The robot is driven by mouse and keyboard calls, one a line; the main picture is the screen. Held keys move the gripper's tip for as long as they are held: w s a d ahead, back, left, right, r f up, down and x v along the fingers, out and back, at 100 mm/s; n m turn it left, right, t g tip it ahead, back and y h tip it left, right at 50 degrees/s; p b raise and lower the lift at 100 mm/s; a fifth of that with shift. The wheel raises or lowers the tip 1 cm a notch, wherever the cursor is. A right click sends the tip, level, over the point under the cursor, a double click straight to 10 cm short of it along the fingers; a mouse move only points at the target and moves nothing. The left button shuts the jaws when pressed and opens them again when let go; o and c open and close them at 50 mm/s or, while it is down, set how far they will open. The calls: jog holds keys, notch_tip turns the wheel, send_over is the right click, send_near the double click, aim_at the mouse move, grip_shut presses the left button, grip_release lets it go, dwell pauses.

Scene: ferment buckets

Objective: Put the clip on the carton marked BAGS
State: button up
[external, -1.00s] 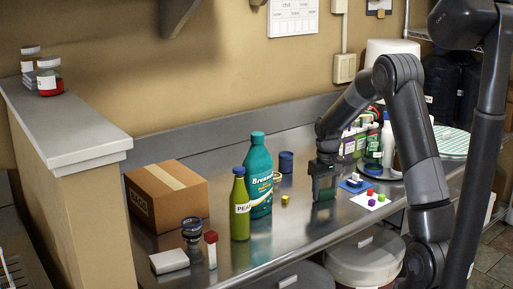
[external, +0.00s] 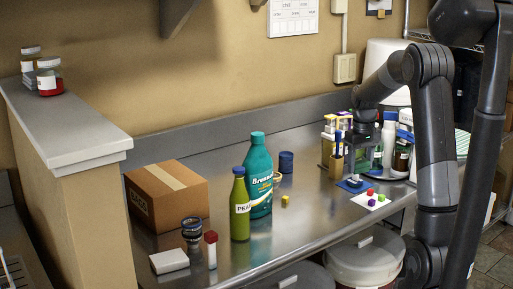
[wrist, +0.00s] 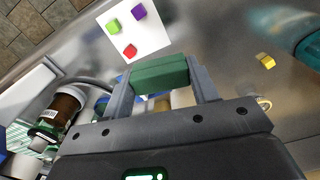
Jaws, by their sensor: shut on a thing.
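The brown cardboard carton (external: 150,203), with dark print on its side that looks like BAGS, stands shut at the left of the counter, its top bare apart from a tape strip. My gripper (wrist: 160,84) is shut on a green block-like piece (wrist: 160,73), held across the two fingers in the wrist view. I cannot tell for sure whether this piece is the clip. In the external view my gripper (external: 364,140) is over the right part of the counter, far from the carton, and the held piece is hard to make out there.
A teal bottle (external: 259,178) and a green bottle (external: 240,208) stand between my gripper and the carton. A dark round item (external: 192,230), a red-capped shaker (external: 211,250) and a white box (external: 169,261) sit before the carton. White paper (external: 369,203) holds small cubes.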

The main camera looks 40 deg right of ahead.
jog(key=shift+s+d+r, duration=0.4)
jog(key=shift+s+d, duration=0.05)
jog(key=shift+s, duration=0.1)
jog(key=w+a+r+n, duration=0.1)
jog(key=w+a+r, duration=0.3)
jog(key=w+a, duration=0.7)
jog(key=w+a+r+n, duration=0.1)
jog(key=w+a+r, duration=0.4)
jog(key=w+a, duration=0.55)
jog(key=a+r, duration=0.3)
jog(key=a, duration=1.4)
send_over(183, 181)
jog(key=f, duration=0.6)
jog(key=shift+d+f, duration=0.2)
jog(key=shift+f, duration=0.05)
jog(key=shift+a+f, duration=0.25)
jog(key=shift+f, duration=1.9)
